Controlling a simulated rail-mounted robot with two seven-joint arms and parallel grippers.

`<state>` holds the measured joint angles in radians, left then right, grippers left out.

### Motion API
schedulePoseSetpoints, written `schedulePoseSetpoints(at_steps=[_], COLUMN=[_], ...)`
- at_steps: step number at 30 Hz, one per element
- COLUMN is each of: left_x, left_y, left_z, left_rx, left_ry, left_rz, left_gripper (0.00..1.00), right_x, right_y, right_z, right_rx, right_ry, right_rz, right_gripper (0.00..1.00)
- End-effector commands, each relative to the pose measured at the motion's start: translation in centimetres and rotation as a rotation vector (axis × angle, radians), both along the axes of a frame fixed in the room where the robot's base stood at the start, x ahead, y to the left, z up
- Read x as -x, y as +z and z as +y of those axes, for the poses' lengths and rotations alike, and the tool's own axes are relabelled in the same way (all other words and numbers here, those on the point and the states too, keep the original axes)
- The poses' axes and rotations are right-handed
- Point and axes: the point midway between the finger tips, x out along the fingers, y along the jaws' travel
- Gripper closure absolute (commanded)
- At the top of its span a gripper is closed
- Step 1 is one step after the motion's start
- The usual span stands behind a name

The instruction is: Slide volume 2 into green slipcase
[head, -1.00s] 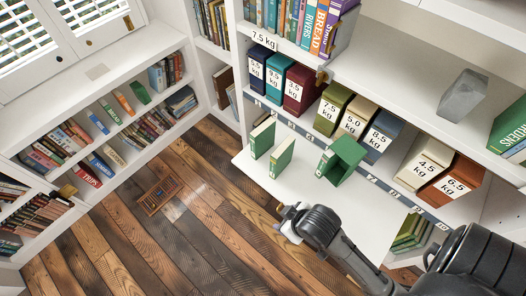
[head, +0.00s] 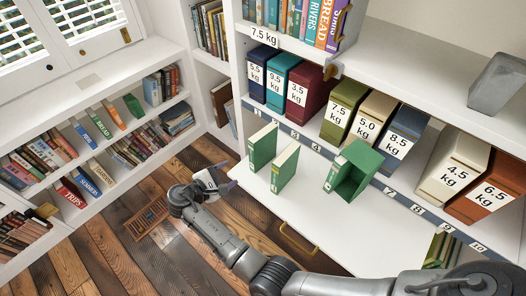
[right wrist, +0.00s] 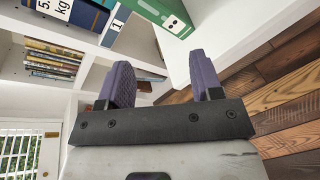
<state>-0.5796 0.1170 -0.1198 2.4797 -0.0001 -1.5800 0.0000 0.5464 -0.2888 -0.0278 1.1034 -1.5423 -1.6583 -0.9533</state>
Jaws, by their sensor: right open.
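My right gripper (head: 219,181) is open and empty, left of the volumes and beyond the shelf's left edge. In the right wrist view, a green volume (right wrist: 163,13) lies ahead of the spread purple fingers (right wrist: 164,72), apart from them. My left gripper is not in view.
The white pull-out shelf (head: 330,235) has free room in front of the slipcase. Weight-labelled boxes, such as the dark red one (head: 305,90), line the shelf behind. A grey block (head: 497,84) sits on the upper right shelf. Bookshelves stand at left above the plank floor.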

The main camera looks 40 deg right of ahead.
Motion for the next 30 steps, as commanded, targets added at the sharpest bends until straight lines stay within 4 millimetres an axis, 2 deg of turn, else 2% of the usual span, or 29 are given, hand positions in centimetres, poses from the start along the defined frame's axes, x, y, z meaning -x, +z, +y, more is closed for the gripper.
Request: schedulePoseSetpoints(at_steps=[3,6,12,16,24,30], left_x=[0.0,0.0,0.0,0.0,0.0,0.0], left_y=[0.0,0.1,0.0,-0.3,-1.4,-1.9], left_z=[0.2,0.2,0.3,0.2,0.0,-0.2], left_rx=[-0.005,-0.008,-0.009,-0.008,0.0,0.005], left_ry=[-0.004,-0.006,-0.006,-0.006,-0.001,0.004], left_rz=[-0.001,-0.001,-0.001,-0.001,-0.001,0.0], left_gripper=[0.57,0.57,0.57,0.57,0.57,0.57], right_x=[0.4,0.6,0.7,0.7,0.4,0.2], right_y=[0.3,0.7,1.1,1.0,0.9,1.0], right_z=[0.1,0.1,0.1,-1.1,-5.7,-7.9], right_rx=[0.171,0.253,0.305,0.309,0.309,0.309], right_ry=[0.036,0.05,0.061,0.062,0.063,0.065], right_rz=[0.271,0.438,0.626,0.668,0.674,0.674], right_gripper=[0.4,0.4,0.4,0.4,0.4,0.4])
